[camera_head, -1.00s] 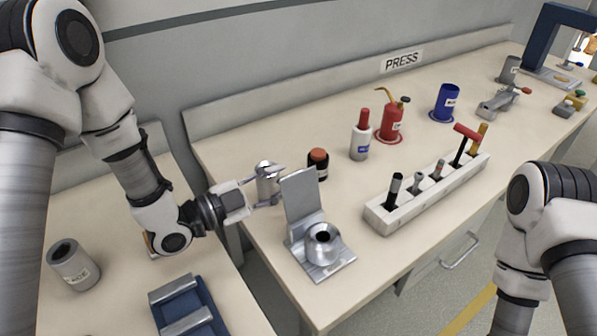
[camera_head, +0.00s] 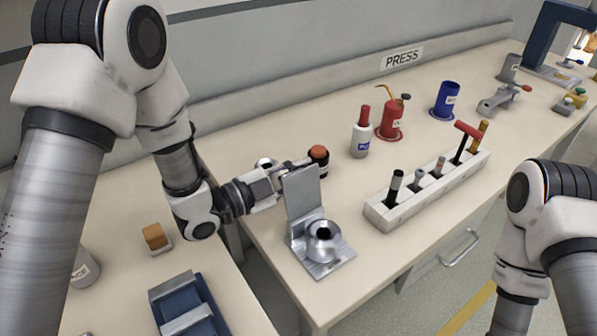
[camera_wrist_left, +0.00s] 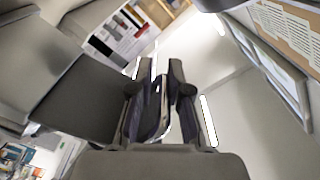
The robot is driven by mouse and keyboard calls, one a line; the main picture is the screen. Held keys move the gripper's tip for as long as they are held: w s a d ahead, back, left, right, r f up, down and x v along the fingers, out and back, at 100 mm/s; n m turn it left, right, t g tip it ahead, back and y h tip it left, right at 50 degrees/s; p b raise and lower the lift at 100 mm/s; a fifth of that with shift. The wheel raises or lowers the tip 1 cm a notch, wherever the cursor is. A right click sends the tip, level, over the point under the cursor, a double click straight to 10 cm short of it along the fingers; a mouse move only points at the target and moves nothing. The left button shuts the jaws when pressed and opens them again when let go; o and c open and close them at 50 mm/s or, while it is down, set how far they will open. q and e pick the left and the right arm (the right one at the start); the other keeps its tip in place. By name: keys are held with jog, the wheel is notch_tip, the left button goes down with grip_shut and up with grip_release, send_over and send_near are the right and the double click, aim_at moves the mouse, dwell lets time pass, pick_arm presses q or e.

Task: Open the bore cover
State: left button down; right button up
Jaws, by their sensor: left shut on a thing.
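The metal bore fixture (camera_head: 321,262), with a round collar and dark hole, sits at the bench's front left corner. Its flat cover plate (camera_head: 302,192) stands upright behind the collar, leaving the bore uncovered. My left gripper (camera_head: 284,176) is at the plate's upper left edge and is shut on it; the plate hides part of the fingers. In the left wrist view, the left fingers (camera_wrist_left: 158,100) are close together with a thin dark piece between them. My right gripper is outside the views; only the right arm shows.
A black jar with an orange lid (camera_head: 319,157) stands close behind the plate, and a metal cylinder (camera_head: 264,163) is partly hidden by the gripper. A white tool rack (camera_head: 412,207) is to the right. An orange-topped block (camera_head: 156,236) and a blue cradle (camera_head: 186,304) are on the left bench.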

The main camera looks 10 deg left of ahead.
pick_arm(q)
jog(key=shift+s+d+r, duration=0.1)
jog(key=shift+d+r, duration=0.2)
jog(key=shift+r, duration=0.45)
jog(key=c, duration=1.2)
grip_release()
jog(key=shift+c, duration=0.2)
jog(key=shift+s+d, duration=0.1)
jog(key=shift+s+f, duration=0.1)
jog(key=shift+f, duration=0.1)
jog(key=v, duration=1.2)
